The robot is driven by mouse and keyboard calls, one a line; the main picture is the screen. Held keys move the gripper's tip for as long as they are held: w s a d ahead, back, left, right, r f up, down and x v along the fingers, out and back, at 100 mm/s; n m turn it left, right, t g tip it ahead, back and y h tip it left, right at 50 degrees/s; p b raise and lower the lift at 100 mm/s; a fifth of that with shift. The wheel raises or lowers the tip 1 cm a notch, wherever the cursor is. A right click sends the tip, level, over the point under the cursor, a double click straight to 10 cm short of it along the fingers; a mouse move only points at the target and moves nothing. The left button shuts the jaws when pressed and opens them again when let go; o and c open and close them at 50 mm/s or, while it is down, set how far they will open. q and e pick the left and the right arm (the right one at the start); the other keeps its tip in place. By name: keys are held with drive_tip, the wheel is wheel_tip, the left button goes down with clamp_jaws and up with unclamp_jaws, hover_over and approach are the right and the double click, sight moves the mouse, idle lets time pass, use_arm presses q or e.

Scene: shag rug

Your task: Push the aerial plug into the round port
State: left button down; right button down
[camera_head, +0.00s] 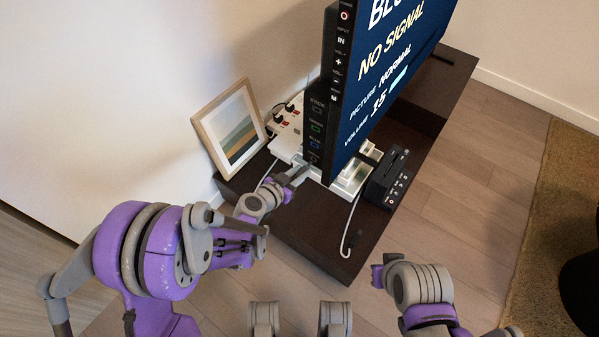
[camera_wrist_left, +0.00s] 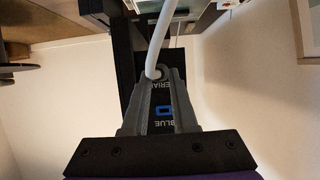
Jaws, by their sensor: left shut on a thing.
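The television (camera_head: 375,80) stands on the dark bench, its narrow side panel (camera_head: 316,120) facing my left arm. The panel has a column of labelled ports, including STICK, GREEN and BLUE. My left gripper (camera_head: 300,172) is shut at the bottom of this panel. In the left wrist view the gripper (camera_wrist_left: 160,78) holds the end of a white cable (camera_wrist_left: 158,42); the plug itself is mostly hidden between the fingers. The words AERIAL and BLUE show between the fingers. The round port is hidden, and I cannot tell whether the plug touches it.
A framed picture (camera_head: 232,130) leans on the wall behind my left gripper. A power strip with plugs (camera_head: 290,118) lies behind the television. A black box (camera_head: 388,178) stands at the right. Another pale cable (camera_head: 355,212) with a dark end lies near the front edge of the bench (camera_head: 310,235).

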sight(310, 163)
use_arm(q)
drive_tip(key=shift+w+d, duration=0.95)
drive_tip(key=shift+w, duration=0.3)
drive_tip(key=c, duration=0.6)
unclamp_jaws()
drive_tip(key=p+v, duration=0.2)
drive_tip(key=v, duration=0.8)
drive_tip(key=shift+s+a+r, duration=0.2)
drive_tip(key=shift+s, duration=0.1)
drive_tip(key=shift+r, duration=0.1)
